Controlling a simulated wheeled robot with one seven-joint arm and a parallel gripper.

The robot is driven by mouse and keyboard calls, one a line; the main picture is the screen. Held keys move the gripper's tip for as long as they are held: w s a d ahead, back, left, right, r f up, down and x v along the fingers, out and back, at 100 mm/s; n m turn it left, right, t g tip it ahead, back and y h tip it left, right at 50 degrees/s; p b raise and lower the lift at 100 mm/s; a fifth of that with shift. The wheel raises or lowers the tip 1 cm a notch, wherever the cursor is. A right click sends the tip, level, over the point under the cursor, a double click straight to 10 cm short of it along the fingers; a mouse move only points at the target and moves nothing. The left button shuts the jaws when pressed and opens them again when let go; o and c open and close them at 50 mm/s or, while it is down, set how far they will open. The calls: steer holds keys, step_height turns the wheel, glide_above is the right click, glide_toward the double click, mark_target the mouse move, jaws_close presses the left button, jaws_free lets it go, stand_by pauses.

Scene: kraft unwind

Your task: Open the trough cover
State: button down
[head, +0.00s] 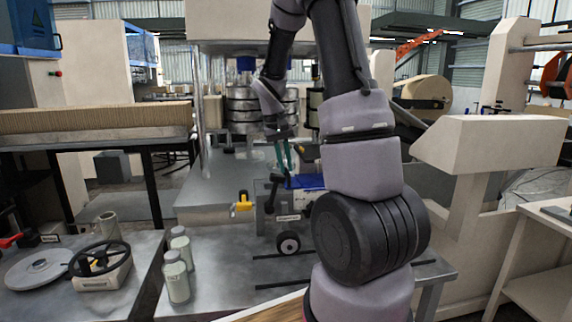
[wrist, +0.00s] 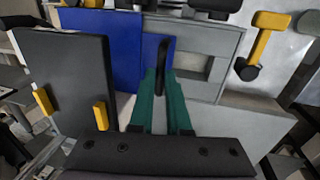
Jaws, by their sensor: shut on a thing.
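My gripper (wrist: 163,102) has green fingers, which are shut on an upright black handle (wrist: 163,58). The handle stands in front of a blue panel (wrist: 112,47) beside a grey housing (wrist: 215,40) with a rectangular opening. I cannot tell for sure which panel is the trough cover, or how far it is open. In the head view my gripper (head: 284,158) points down over the bench machine. The blue part (head: 305,182) shows just below and right of it, partly hidden by my arm.
A dark panel (wrist: 62,75) with yellow tabs stands left of the fingers in the wrist view. A yellow lever (wrist: 262,38) is at upper right. In the head view, bottles (head: 177,280) and a handwheel (head: 100,261) stand at left. The bench front (head: 215,285) is mostly clear.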

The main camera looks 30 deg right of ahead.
steer(key=w+a, duration=0.3)
steer(key=a, duration=0.6)
steer(key=shift+a, duration=0.4)
steer(key=c, duration=0.9)
jaws_free()
steer(key=shift+s, duration=0.1)
steer(key=shift+r, duration=0.15)
steer(key=r, duration=0.3)
steer(key=a+r, duration=0.1)
steer(key=r, duration=0.3)
steer(key=a+r, duration=0.1)
steer(key=r, duration=0.2)
steer(key=shift+w+r, duration=0.2)
steer(key=shift+w, duration=0.1)
